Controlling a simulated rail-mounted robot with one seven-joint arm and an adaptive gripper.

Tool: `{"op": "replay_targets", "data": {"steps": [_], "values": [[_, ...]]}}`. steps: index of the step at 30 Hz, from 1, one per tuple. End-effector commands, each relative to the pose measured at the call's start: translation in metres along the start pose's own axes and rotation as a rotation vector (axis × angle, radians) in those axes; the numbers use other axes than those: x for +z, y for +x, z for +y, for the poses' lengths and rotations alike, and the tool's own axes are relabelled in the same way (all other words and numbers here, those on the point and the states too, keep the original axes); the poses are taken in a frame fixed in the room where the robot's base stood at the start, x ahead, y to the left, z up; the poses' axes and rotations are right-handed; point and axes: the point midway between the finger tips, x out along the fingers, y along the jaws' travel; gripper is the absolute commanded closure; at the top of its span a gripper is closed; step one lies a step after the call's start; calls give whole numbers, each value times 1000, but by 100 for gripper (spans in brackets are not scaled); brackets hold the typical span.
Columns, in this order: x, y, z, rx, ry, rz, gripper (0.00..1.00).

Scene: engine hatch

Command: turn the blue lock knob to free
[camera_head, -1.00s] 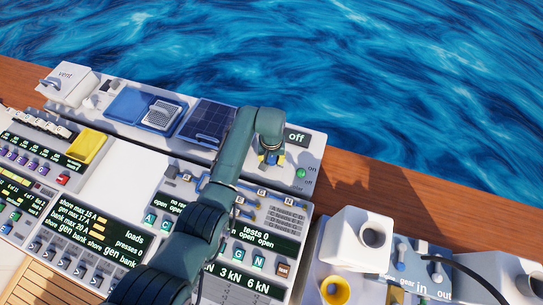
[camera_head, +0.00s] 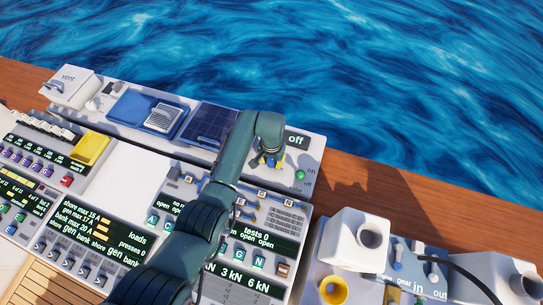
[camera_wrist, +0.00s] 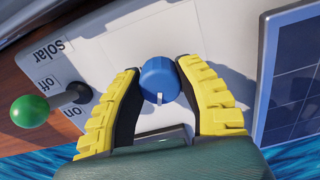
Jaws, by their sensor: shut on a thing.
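The blue lock knob (camera_wrist: 160,79) is round, with a white pointer mark that points toward the bottom of the wrist view. It sits on a light grey panel (camera_wrist: 225,25). My gripper (camera_wrist: 159,72) has yellow ribbed fingers with dark inner pads, one on each side of the knob. It is shut on the knob. In the head view my gripper (camera_head: 270,160) is low over the panel below the dark "off" display (camera_head: 297,140). The arm mostly hides the knob there.
A lever with a green ball (camera_wrist: 29,111) stands left of the fingers in the wrist view, by the labels "solar", "off" and "on". A dark solar panel (camera_wrist: 293,85) lies to the right. White vent boxes (camera_head: 357,240) stand at the lower right of the head view.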

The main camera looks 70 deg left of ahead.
Motion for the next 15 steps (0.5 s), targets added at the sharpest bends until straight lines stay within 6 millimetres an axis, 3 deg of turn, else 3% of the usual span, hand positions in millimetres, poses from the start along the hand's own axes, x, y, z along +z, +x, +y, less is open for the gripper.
{"op": "replay_targets", "data": {"steps": [15], "values": [[2, 2, 0, 0, 490, -5, 100]]}}
